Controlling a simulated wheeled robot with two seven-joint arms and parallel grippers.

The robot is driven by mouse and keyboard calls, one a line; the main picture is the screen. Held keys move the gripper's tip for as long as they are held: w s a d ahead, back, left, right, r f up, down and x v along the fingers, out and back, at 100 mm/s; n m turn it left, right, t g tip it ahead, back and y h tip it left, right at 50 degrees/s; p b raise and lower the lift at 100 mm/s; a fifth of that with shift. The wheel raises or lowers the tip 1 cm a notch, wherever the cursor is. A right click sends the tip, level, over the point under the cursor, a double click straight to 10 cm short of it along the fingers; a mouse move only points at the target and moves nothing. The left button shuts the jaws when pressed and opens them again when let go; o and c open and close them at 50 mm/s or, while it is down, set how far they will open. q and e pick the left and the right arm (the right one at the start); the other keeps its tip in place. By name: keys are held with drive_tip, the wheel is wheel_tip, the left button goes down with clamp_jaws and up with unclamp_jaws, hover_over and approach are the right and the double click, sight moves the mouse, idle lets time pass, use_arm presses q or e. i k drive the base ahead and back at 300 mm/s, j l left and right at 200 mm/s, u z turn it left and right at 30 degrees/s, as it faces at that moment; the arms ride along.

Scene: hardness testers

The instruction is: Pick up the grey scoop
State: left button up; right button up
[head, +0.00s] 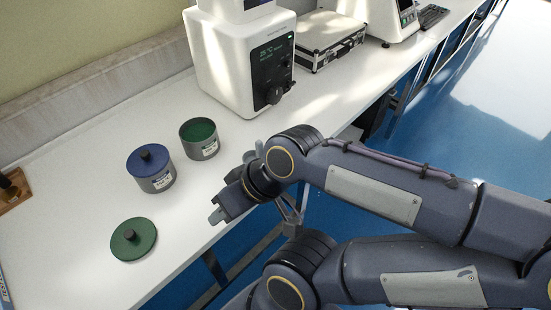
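I cannot make out a grey scoop for certain. My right gripper (225,206) is over the front edge of the white bench, to the right of the jars. A small grey-green piece shows at its tip, and I cannot tell whether it is a fingertip or something held. Its finger gap is not clear from this angle. A grey jar with green inside (200,139) stands open on the bench. A grey jar with a blue lid (151,168) stands left of it. A green lid (133,239) lies flat nearer the front. My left gripper does not show.
A white tester (238,62) with a dark display stands behind the jars. A silver case (329,42) and another machine (393,17) stand farther right. A wooden holder (12,190) is at the left edge. The bench (75,225) is clear left of the green lid.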

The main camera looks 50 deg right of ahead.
sight(249, 156)
drive_tip(key=z, duration=1.65)
